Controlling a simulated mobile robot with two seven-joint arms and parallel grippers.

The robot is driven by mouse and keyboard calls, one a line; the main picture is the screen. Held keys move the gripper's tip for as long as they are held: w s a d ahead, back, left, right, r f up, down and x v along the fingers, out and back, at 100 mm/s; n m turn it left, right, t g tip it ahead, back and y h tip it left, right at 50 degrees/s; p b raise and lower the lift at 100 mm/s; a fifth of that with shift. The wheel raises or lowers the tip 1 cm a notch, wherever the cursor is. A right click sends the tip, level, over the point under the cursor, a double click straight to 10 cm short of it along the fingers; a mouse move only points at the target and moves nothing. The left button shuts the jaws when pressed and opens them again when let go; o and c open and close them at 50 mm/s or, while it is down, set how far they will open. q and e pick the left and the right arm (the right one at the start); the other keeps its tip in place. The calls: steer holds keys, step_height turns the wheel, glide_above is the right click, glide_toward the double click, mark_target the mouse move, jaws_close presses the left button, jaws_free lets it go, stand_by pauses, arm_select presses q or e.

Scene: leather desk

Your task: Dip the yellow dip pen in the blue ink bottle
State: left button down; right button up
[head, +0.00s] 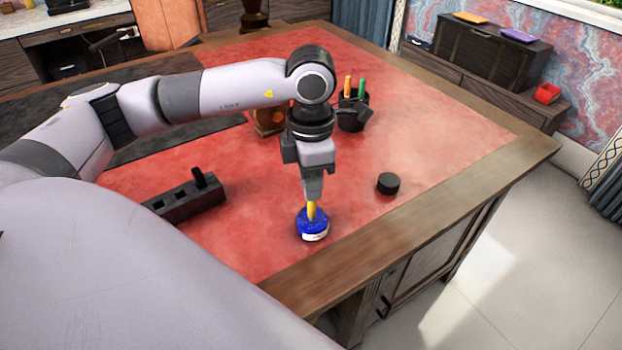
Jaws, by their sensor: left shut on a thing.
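The blue ink bottle (313,227), with a white label, stands on the red leather desk top near its front edge. My left gripper (312,196) is directly above it, pointing down, shut on the yellow dip pen (311,211). The pen is about upright, and its lower end is at the bottle's mouth. The tip is hidden, and I cannot tell how deep it is. My right gripper is not in view.
A small black round cap (388,184) lies right of the bottle. A dark slotted holder (185,200) is to the left. A black cup (353,112) with orange and green items stands behind my arm. A brown object (268,122) is beside it. The right part of the desk (460,135) is clear.

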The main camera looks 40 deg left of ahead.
arm_select(q)
steer(key=shift+f+b, duration=0.5)
steer(key=shift+f, duration=0.05)
stand_by(0.4)
stand_by(1.5)
steer(key=shift+r, duration=0.1)
steer(key=shift+r+p, duration=2.05)
steer(key=shift+r, duration=1.4)
